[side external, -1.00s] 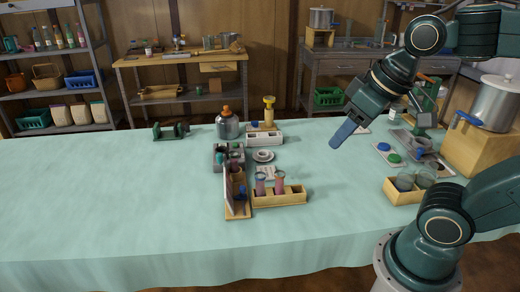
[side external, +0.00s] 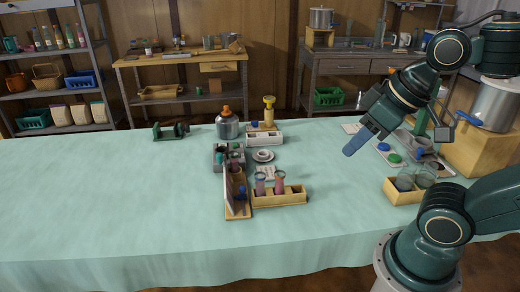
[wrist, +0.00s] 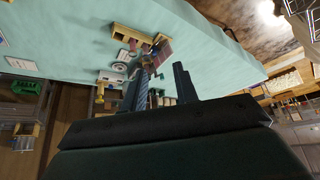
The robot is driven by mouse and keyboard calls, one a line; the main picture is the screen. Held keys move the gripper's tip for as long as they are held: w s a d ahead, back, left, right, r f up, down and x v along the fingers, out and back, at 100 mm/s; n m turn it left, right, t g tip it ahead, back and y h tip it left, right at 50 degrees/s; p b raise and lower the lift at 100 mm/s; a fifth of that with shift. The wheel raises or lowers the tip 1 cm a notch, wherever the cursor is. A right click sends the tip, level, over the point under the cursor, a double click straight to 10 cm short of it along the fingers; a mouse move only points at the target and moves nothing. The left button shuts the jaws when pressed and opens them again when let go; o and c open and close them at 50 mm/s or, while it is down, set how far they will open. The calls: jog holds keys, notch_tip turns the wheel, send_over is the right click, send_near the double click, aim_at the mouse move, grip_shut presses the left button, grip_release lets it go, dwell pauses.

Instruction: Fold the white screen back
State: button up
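A thin upright panel (side external: 229,186) stands on a wooden base (side external: 238,211) near the middle of the table in the side view, seen almost edge-on. It looks brownish from here, and I cannot tell whether its face is white. A small blue part (side external: 242,194) sits at its right side. My gripper (side external: 352,148) is in the air well to the right of the panel, pointing down and left, touching nothing. In the wrist view its two dark fingers (wrist: 165,68) stand apart with nothing held between them.
A wooden tray with reddish jars (side external: 279,195) stands right of the panel. A grey block with holes (side external: 221,157), a white tray (side external: 265,139) and a glass bottle (side external: 228,127) are behind it. A box of glass jars (side external: 405,191) is at right.

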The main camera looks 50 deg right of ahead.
jog(key=shift+w+r, duration=0.2)
jog(key=shift+w, duration=0.1)
grip_shut()
jog(key=w+d+r+g, duration=0.1)
jog(key=w+r, duration=0.2)
jog(key=w, duration=2.1)
jog(key=w+d+f, duration=0.1)
jog(key=w+f, duration=0.7)
jog(key=w, duration=0.2)
jog(key=w+d+f+n, duration=0.1)
jog(key=w+d+f, duration=0.1)
jog(key=w+f, duration=0.6)
jog(key=w, duration=0.3)
jog(key=shift+d+g, duration=0.25)
jog(key=shift+g, duration=0.15)
